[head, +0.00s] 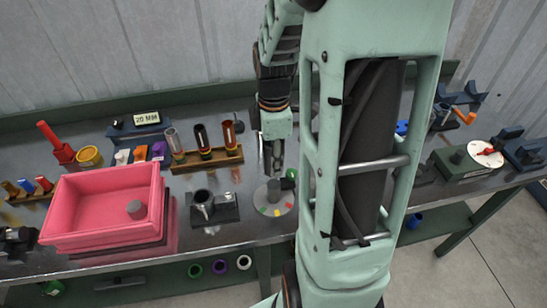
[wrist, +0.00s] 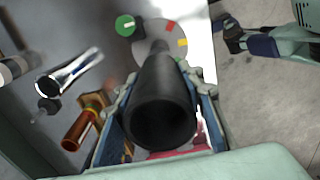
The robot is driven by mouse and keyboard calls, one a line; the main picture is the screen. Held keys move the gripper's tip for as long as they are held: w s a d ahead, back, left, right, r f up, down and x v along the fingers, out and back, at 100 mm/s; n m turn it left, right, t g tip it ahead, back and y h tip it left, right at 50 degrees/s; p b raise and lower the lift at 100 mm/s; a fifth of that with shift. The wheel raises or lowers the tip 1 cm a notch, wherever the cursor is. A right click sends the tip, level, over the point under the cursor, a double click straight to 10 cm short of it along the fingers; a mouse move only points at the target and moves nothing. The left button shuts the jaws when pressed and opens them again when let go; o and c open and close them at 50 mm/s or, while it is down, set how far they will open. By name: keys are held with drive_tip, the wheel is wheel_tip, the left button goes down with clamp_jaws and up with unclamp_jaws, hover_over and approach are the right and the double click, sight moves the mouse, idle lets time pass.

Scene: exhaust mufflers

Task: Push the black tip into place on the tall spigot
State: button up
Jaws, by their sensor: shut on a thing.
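My gripper (head: 273,165) points down over the bench and is shut on the black tip. In the wrist view the black tip (wrist: 160,98) is a dark hollow cylinder between the two fingers, its open end facing the camera. Beyond its far end is a pale round plate (wrist: 143,38) with red and yellow marks. A grey spigot (head: 274,191) stands on this plate (head: 262,207) in the head view, just below the fingers. I cannot tell whether tip and spigot touch; the tip hides most of the spigot in the wrist view.
A pink bin (head: 100,200) with a grey cylinder inside stands at left. A dark block with a metal cup (head: 203,203) is left of the plate. A wooden rack of tubes (head: 207,158) stands behind. A green round piece (wrist: 125,25) lies beside the plate.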

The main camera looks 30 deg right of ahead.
sight(274, 184)
drive_tip(key=shift+f+b, duration=2.05)
drive_tip(key=shift+f, duration=0.85)
drive_tip(key=shift+f, duration=0.15)
drive_tip(key=shift+f+b, duration=2.25)
drive_tip(key=shift+f, duration=0.7)
drive_tip(key=shift+f, duration=0.15)
drive_tip(key=o, duration=1.1)
drive_tip(key=shift+o, duration=0.3)
drive_tip(key=shift+r, duration=0.2)
wheel_tip(274, 184, up, 12)
